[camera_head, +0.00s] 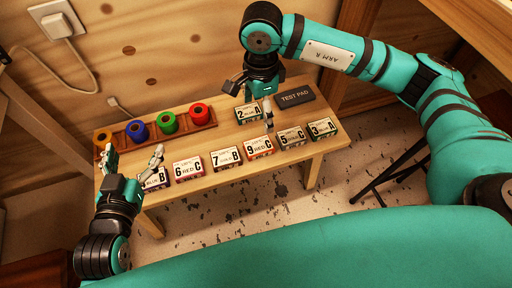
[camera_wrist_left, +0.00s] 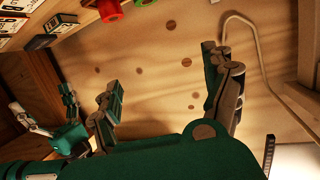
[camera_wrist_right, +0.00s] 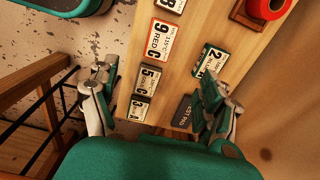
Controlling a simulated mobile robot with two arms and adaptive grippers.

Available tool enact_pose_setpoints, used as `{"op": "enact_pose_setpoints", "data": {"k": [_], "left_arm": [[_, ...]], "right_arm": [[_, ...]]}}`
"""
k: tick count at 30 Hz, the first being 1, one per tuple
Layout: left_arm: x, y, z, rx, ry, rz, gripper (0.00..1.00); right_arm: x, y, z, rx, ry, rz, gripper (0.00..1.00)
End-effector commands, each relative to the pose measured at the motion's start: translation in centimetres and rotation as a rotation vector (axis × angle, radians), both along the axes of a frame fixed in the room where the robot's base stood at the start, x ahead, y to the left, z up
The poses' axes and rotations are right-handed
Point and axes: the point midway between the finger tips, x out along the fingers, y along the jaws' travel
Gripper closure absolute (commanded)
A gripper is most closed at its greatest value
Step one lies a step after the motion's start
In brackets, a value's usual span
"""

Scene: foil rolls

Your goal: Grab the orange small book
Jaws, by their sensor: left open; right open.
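I cannot make out a thing that is clearly an orange small book. Several small labelled boxes or booklets stand on the wooden table, among them 9 RED C (camera_head: 259,147), 6 RED C (camera_head: 188,170) and 2 A (camera_head: 249,113). An orange roll (camera_head: 103,140) sits at the left end of a wooden rack. My left gripper (camera_head: 132,165) is open and empty over the table's left end, partly covering the leftmost labelled box (camera_head: 155,180). My right gripper (camera_head: 252,98) is open above the table's back, near 2 A. In the right wrist view, 5 C (camera_wrist_right: 149,80) shows between its fingers.
The rack (camera_head: 153,133) also holds blue (camera_head: 137,131), green (camera_head: 167,123) and red (camera_head: 199,114) rolls. A dark TEST PAD (camera_head: 295,96) lies at the back right. Bare table (camera_head: 215,139) shows between the rack and the front row. A wooden wall is behind.

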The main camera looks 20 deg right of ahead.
Motion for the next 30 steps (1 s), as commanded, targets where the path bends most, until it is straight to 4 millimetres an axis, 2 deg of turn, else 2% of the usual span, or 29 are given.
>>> {"op": "enact_pose_setpoints", "data": {"k": [1,3,12,18,24,30], "left_arm": [[0.4,-0.3,0.6,-0.014,-0.052,-0.004,0.17],[0.8,-0.6,2.1,-0.035,-0.135,-0.010,0.17],[0.8,-1.6,8.2,-0.126,-0.478,-0.032,0.17],[0.1,-1.7,10.8,-0.165,-0.616,-0.040,0.17],[-0.4,-1.8,12.0,-0.185,-0.691,-0.044,0.17],[-2.4,-1.7,14.8,-0.242,-0.892,-0.054,0.17]], "right_arm": [[-0.1,0.0,-1.4,0.001,0.005,-0.001,0.19],[-0.1,0.0,-2.9,0.002,0.005,-0.002,0.19],[-0.1,0.1,-8.3,0.004,0.005,-0.002,0.19],[-0.1,0.1,-10.2,0.005,0.003,0.000,0.19],[-0.1,0.0,-11.2,0.005,0.003,-0.001,0.19],[-0.1,-0.2,-13.5,0.006,0.004,-0.001,0.19]]}}
